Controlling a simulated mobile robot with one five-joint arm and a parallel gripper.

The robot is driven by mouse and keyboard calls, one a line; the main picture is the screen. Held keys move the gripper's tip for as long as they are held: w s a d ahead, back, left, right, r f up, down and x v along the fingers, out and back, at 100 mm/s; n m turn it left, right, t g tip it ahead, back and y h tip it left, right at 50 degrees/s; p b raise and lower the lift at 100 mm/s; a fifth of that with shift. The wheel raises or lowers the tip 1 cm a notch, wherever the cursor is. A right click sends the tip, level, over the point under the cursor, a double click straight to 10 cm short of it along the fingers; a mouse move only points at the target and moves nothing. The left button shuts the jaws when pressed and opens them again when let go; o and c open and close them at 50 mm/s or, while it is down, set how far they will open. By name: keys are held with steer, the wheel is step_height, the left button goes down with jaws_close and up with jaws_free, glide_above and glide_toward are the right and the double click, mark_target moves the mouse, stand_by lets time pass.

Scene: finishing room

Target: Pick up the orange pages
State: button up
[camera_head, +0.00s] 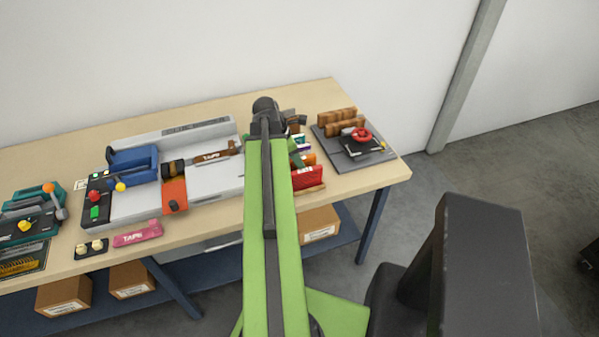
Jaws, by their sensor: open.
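My green arm reaches out over the bench, and my gripper (297,121) shows only in part as dark pieces beyond the arm's far end. It is open, and I see nothing held in it. Just below and right of it is a row of thin coloured pieces, with an orange piece (309,159) behind a red one (308,177). The orange piece may be the orange pages; it is small, and my arm hides the row's left side. A flat orange part (174,195) with a dark knob also lies on the grey machine to the left.
The wooden bench (215,212) carries a grey machine (212,180) with a blue block (132,164). A pink tape piece (138,233) lies at the front. A dark board (365,158) with wooden blocks and a red ring stands right. Boxes sit on the lower shelf.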

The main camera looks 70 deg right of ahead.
steer(key=shift+f, duration=0.15)
stand_by(0.4)
steer(key=shift+c, duration=0.4)
jaws_close()
stand_by(1.1)
